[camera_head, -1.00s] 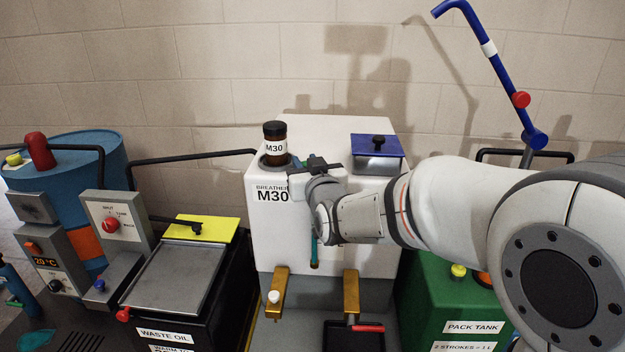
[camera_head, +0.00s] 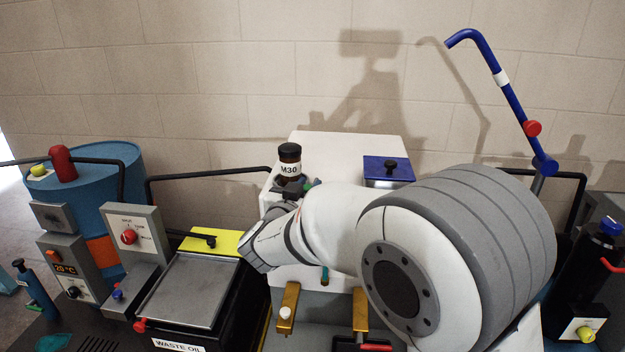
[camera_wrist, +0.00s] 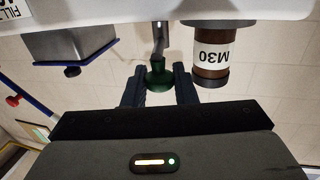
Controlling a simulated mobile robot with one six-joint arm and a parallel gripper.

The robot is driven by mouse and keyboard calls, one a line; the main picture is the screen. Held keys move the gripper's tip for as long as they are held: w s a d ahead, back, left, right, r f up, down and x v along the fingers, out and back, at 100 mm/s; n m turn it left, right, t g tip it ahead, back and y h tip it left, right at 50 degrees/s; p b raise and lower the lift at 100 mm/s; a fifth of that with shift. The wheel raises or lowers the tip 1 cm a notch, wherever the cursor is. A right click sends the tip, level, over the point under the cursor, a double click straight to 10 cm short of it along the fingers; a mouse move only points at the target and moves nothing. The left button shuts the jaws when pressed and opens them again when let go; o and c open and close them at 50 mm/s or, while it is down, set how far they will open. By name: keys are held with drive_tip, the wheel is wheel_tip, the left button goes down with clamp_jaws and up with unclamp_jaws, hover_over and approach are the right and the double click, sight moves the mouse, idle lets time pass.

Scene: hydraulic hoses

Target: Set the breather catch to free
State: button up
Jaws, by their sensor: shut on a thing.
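The breather stands on the white housing (camera_head: 345,148) as a dark-capped brown bottle labelled M30 (camera_head: 289,165); in the wrist view the bottle (camera_wrist: 212,55) appears upside down. Beside it is a small green knob on a metal stem (camera_wrist: 159,75), apparently the breather catch. My gripper (camera_wrist: 160,84) has its two dark fingers closed on either side of this green knob. In the head view my gripper (camera_head: 294,192) is just in front of the bottle, and my arm covers much of the housing's front. The catch's setting marks are not visible.
A blue-lidded box (camera_head: 388,172) stands on the housing right of my arm. Two brass brackets (camera_head: 289,306) project below the housing's front. A waste oil box with a grey tray (camera_head: 190,290) is at left. A blue pipe (camera_head: 508,95) rises at right.

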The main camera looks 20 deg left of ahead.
drive_tip(key=shift+a+r+m+h, duration=0.1)
drive_tip(key=shift+r+m+h, duration=0.05)
drive_tip(key=shift+m+h, duration=0.3)
drive_tip(key=o, duration=0.9)
drive_tip(key=s, duration=0.7)
drive_tip(key=shift+s+a+b, duration=0.15)
drive_tip(key=shift+s+b, duration=0.2)
drive_tip(key=shift+b, duration=0.05)
